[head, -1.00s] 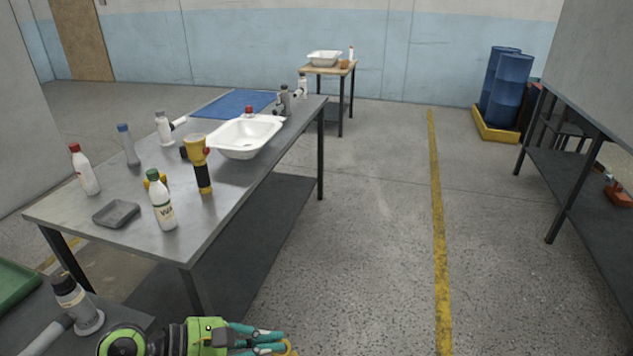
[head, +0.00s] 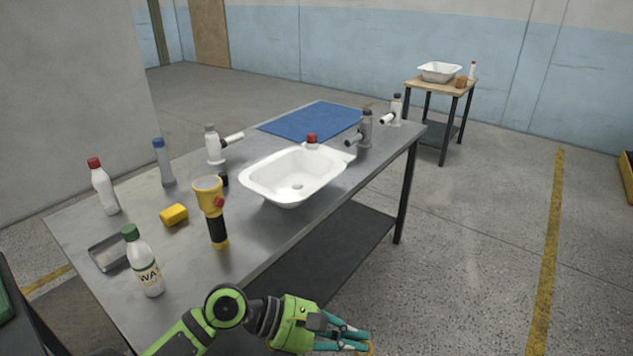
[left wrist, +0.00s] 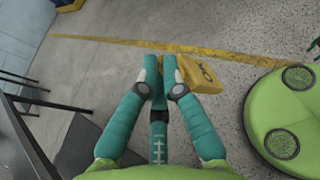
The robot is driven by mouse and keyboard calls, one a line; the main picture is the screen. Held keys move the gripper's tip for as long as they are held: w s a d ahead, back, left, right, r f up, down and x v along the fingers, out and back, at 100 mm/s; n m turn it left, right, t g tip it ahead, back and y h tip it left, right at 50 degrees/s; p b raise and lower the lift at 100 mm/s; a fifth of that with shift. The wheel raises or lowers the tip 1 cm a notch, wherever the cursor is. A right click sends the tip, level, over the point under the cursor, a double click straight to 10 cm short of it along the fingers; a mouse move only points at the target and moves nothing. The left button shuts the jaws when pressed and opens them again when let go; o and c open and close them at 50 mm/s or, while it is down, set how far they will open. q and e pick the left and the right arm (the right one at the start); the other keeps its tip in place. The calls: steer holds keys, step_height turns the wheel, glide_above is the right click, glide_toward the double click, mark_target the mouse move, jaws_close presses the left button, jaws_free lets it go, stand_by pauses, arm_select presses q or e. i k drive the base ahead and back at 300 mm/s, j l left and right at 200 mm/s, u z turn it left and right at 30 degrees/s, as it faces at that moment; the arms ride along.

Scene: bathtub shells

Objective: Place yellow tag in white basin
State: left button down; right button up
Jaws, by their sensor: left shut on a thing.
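A yellow tag (left wrist: 203,74) with a dark mark shows at the fingertips of my left gripper (left wrist: 158,80) in the left wrist view. The gripper is shut on it, above the floor. In the head view my left gripper (head: 345,340) is at the bottom, off the near edge of the metal table, with only a sliver of yellow at its tips. A white basin (head: 262,178) stands on the metal table, beyond and above the gripper in the picture. Another white basin (head: 440,73) stands on a small far table.
On the metal table (head: 278,235) stand a yellow-black flashlight (head: 212,212), a green-capped bottle (head: 143,262), a yellow block (head: 174,215) and a grey tray (head: 108,252). A red-capped item (head: 312,139) is behind the near basin. Floor to the right is clear.

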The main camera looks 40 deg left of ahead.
mark_target(295, 189)
steer(key=i, duration=1.4)
steer(key=i+l+u, duration=0.1)
steer(key=i+u, duration=0.25)
steer(key=i, duration=1.1)
steer(key=i+z, duration=0.2)
steer(key=z, duration=8)
